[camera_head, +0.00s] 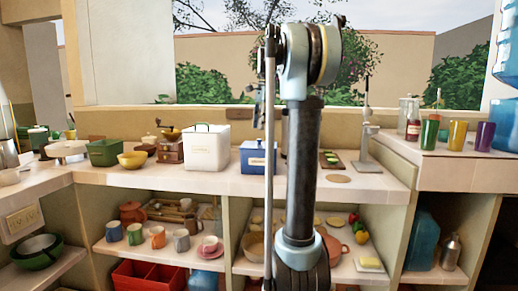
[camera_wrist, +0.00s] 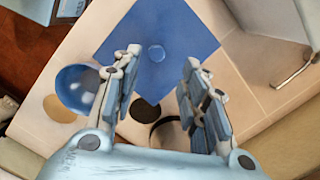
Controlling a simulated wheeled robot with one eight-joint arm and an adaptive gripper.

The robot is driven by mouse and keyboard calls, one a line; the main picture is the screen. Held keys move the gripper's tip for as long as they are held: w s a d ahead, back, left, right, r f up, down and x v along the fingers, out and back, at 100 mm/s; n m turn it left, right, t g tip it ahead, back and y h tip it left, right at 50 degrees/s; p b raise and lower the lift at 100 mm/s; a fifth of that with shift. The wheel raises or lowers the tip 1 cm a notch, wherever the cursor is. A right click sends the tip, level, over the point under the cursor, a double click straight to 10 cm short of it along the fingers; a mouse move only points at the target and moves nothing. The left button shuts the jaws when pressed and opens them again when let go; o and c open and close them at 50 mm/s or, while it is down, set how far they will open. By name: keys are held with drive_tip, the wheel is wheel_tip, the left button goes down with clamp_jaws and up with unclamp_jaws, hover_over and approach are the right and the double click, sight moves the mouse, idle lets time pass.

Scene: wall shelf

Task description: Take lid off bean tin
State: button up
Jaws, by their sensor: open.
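The blue tin (camera_head: 258,158) stands on the counter beside a white box, with a small knob on its lid. My arm hides its right side in the head view. I cannot tell the height between the fingertips and the knob.
A white box (camera_head: 207,148) stands just left of the tin. A wooden grinder (camera_head: 170,148), a yellow bowl (camera_head: 132,160) and a green container (camera_head: 103,153) are further left. A blue bowl (camera_wrist: 75,85) shows in the wrist view. A tall press (camera_head: 367,145) stands right of my arm.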

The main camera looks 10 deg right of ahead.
sight(259, 143)
drive_tip(key=shift+s+a+f, duration=0.1)
drive_tip(key=shift+f, duration=0.9)
drive_tip(key=shift+s+a+f, duration=0.1)
drive_tip(key=shift+a+f, duration=0.05)
drive_tip(key=shift+f, duration=0.85)
drive_tip(key=shift+s+a+f, duration=0.1)
drive_tip(key=shift+f, duration=0.9)
drive_tip(key=shift+c, duration=0.5)
clamp_jaws()
